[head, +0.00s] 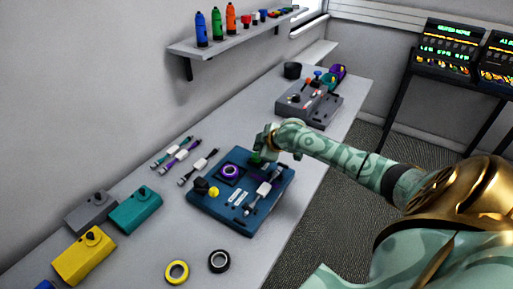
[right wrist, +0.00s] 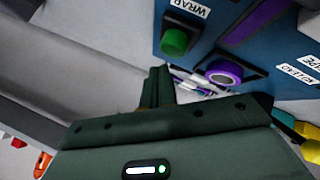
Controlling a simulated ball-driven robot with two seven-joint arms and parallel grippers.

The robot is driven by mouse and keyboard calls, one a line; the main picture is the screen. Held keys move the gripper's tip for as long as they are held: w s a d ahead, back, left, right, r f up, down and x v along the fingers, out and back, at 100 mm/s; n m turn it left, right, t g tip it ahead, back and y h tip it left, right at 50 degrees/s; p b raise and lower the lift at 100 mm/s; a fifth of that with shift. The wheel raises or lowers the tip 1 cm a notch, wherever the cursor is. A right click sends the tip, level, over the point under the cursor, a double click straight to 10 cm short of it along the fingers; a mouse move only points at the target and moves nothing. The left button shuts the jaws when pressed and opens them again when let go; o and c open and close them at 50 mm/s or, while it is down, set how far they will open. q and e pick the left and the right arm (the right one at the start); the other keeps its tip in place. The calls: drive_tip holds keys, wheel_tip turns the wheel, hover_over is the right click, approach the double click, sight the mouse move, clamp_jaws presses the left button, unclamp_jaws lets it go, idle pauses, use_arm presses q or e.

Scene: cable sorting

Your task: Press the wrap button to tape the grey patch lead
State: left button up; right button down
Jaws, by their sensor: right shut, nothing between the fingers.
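The blue taping station (head: 215,208) lies on the bench. Its green wrap button (right wrist: 174,42) shows in the right wrist view, beside a WRAP label (right wrist: 190,9). A grey lead with a pale block (head: 264,189) lies on the station's right side in the head view. My right gripper (head: 262,155) is at the station's far edge, shut and empty. In the right wrist view its closed fingers (right wrist: 159,82) are just below the green button in the picture; I see no clear contact. A purple tape ring (right wrist: 222,73) sits on the station. My left gripper is not in view.
Several other leads (head: 180,153) lie behind the station. Grey, teal (head: 136,209) and yellow (head: 84,257) boxes stand at the left. Yellow (head: 177,272) and black (head: 219,261) tape rolls lie in front. A grey unit (head: 308,104) stands farther along the bench.

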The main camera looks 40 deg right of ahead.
drive_tip(key=shift+f, duration=0.1)
idle(0.3)
drive_tip(key=shift+f, duration=0.35)
drive_tip(key=shift+f, duration=0.65)
idle(0.6)
drive_tip(key=shift+r+p, duration=1)
drive_tip(key=shift+r, duration=0.15)
wheel_tip(320, 180, up, 6)
drive_tip(key=p, duration=0.6)
